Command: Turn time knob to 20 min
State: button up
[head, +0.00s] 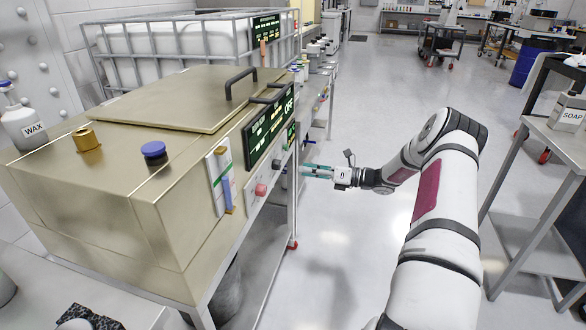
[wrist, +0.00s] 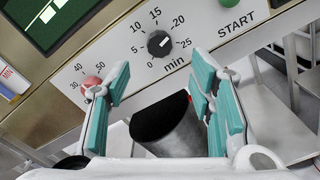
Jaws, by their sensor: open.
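The time knob (wrist: 159,43) is black and round, on the machine's pale front panel in the wrist view. Its scale runs from 0 to 25 with "min" below; a small light mark shows on the knob, but I cannot read its setting surely. In the head view the knob (head: 277,163) is small on the front panel. My gripper (wrist: 160,76) has its teal fingers spread wide and empty. The knob lies ahead of the gap between the fingertips, apart from them. In the head view my gripper (head: 305,170) points left at the panel.
A red knob (wrist: 91,86) with a 30–50 scale is left of the time knob, near the left finger. A green START button (wrist: 228,5) is at upper right. A dark cylinder (wrist: 168,125) shows below the panel. A cart (head: 540,130) stands right of my arm.

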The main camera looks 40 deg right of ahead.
jog(key=shift+v, duration=2)
